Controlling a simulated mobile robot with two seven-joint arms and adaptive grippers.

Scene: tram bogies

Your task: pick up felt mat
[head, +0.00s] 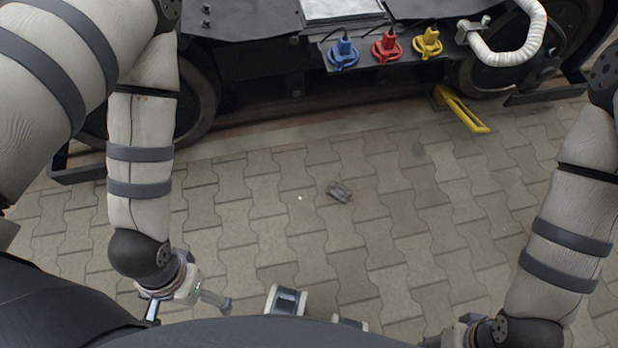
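A flat, light grey sheet (340,8) lies on top of the dark bogie at the top edge of the head view, partly cut off. It may be the felt mat, but I cannot tell its material. My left gripper (184,305) hangs low at the lower left, far from the sheet. Its two fingers look spread apart, with nothing seen between them. My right gripper (455,335) is at the bottom edge on the right, also far from the sheet. My own body hides much of it, so its fingers cannot be made out.
Blue (343,54), red (386,47) and yellow (427,43) handled fittings stand on the bogie's front ledge. A white ribbed hose (515,52) curves to their right. A yellow lever (462,110) juts over the paving. A small dark object (339,191) lies on otherwise mostly clear paving.

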